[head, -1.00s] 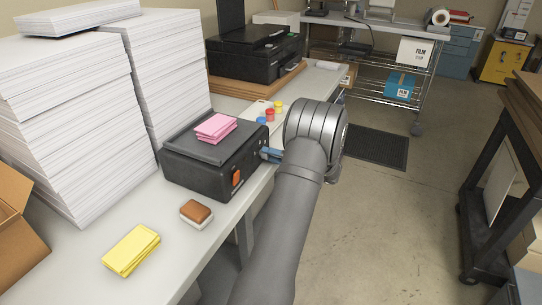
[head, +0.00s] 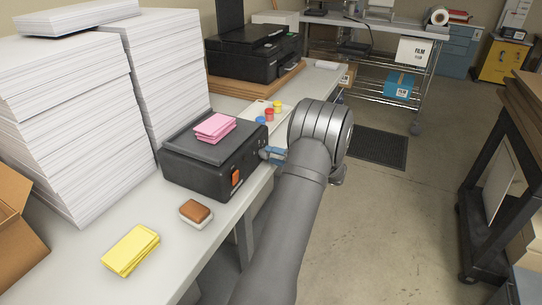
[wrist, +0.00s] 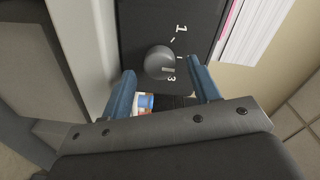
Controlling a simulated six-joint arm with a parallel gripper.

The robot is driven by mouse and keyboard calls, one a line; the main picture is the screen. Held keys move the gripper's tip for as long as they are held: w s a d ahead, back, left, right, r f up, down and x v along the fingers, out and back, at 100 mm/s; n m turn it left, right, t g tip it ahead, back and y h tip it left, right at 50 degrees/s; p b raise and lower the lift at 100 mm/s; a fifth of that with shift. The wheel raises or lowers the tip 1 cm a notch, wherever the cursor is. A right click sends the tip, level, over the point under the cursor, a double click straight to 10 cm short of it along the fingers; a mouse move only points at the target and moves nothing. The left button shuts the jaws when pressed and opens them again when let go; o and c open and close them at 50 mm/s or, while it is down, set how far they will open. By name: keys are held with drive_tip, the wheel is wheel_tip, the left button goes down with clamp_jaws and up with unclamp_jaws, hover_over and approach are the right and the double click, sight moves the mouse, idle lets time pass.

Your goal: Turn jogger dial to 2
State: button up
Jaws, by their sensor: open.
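The jogger (head: 202,174) is a black box on the table with an orange switch on its front. Its grey round dial (wrist: 159,62) faces the wrist camera, on a dark panel with a printed 1, tick marks and a 3. The dial's pale mark appears to lie toward the 3. My gripper (wrist: 163,73) has blue fingers, open, one on either side of the dial's lower part and apart from it. In the head view my gripper (head: 272,153) is at the jogger's right side, where the arm and fingers hide the dial.
Pink paper (head: 215,127) lies on the jogger. Tall paper stacks (head: 75,110) stand to its left and a black printer (head: 255,55) behind. Yellow paper (head: 130,249) and a brown-topped block (head: 196,212) lie in front. Free floor lies right of my arm.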

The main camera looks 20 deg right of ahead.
drive_tip(key=v, duration=1.5)
drive_tip(key=shift+s+d, duration=0.25)
drive_tip(key=x, duration=1.7)
drive_tip(key=shift+w+a, duration=0.15)
drive_tip(key=shift+w, duration=0.05)
drive_tip(key=shift+w+a, duration=0.1)
drive_tip(key=shift+a, duration=0.05)
drive_tip(key=shift+n, duration=0.5)
drive_tip(key=n, duration=1)
drive_tip(key=shift+n+t, duration=0.3)
drive_tip(key=shift+v, duration=1.1)
